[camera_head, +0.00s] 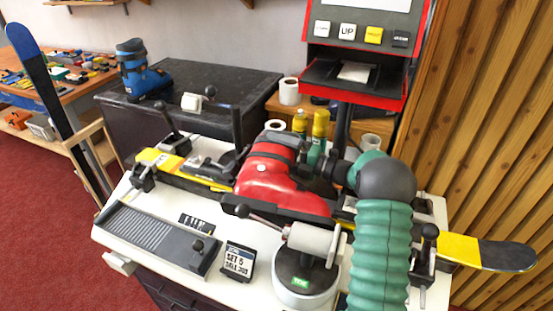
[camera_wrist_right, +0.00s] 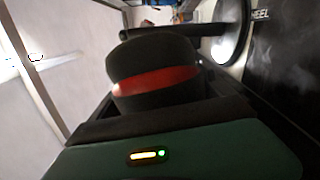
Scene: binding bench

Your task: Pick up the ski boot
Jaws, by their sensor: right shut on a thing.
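A red ski boot (camera_head: 268,180) with a dark grey cuff is at the middle of the white bench (camera_head: 150,250), over the yellow-and-black ski (camera_head: 460,248). I cannot tell whether its sole touches the ski or binding. My right gripper (camera_head: 312,163) reaches in from the right and is shut on the boot's cuff side. In the right wrist view a dark rounded part with a red band (camera_wrist_right: 155,82), seemingly the boot, fills the space ahead of the gripper. The fingertips are mostly hidden. My left gripper is not in view.
A blue boot (camera_head: 145,78) stands on a black cabinet (camera_head: 215,90) behind. A grey ridged plate (camera_head: 150,236), a small sign (camera_head: 238,262) and a round device (camera_head: 305,285) crowd the bench front. Clamps with black levers and a red machine (camera_head: 350,85) stand close by.

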